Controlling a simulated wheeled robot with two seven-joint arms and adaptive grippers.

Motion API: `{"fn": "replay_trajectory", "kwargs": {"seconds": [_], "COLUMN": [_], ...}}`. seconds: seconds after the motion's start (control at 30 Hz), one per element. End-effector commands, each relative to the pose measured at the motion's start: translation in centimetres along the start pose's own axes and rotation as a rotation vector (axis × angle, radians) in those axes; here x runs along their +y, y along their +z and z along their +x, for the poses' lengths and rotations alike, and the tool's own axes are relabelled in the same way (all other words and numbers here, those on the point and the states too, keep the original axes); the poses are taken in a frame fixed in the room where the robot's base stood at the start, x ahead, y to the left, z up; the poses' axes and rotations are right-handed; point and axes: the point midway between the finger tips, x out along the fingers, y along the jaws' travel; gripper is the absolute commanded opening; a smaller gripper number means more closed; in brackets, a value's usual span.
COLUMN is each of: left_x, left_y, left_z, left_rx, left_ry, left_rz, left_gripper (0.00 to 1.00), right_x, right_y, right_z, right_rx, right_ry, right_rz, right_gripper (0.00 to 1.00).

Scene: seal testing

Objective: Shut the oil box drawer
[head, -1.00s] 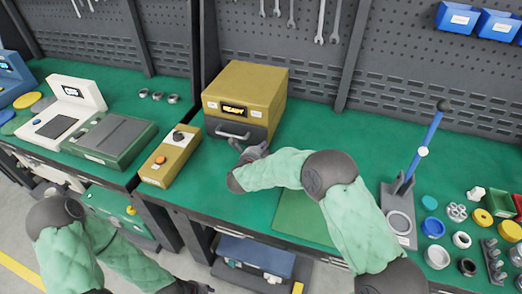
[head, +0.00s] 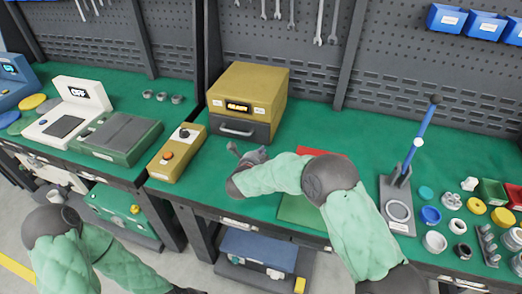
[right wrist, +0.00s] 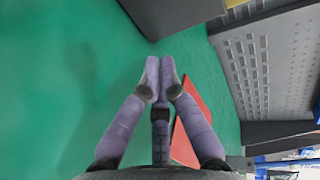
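The oil box (head: 262,84) is a mustard-yellow box with a lit display, standing on the green bench top. Its dark grey drawer (head: 258,133) with a bar handle (head: 236,131) is low on the front and looks flush or nearly flush with the box. My right gripper (head: 236,150) is just in front of the drawer, apart from the handle. In the right wrist view its fingers (right wrist: 159,68) are together with nothing between them, and a dark grey block (right wrist: 172,14), likely the drawer or box base, lies ahead. My left arm is at lower left; its fingers are out of frame.
A yellow control box (head: 172,158) with an orange button stands left of the oil box. A red sheet (head: 322,153) lies behind my right forearm. A press with a blue lever (head: 421,125) and several small parts are at right. Green bench is clear right of the oil box.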

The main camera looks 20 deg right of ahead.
Motion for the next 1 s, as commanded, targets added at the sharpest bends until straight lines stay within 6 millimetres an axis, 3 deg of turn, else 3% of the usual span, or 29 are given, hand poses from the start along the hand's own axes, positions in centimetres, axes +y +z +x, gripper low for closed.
{"fn": "replay_trajectory", "kwargs": {"seconds": [0.5,1.0], "left_x": [1.1,1.1], "left_y": [0.0,0.0], "left_z": [-2.9,-3.1], "left_rx": [0.002,0.002], "left_ry": [0.0,0.0], "left_rz": [0.001,0.001], "left_gripper": [0.4,0.4], "right_x": [-0.3,0.0], "right_y": [0.1,0.0], "right_z": [-7.7,-8.7], "right_rx": [-0.001,0.001], "right_ry": [0.0,0.0], "right_rz": [0.001,0.001], "right_gripper": [0.0,0.0]}}
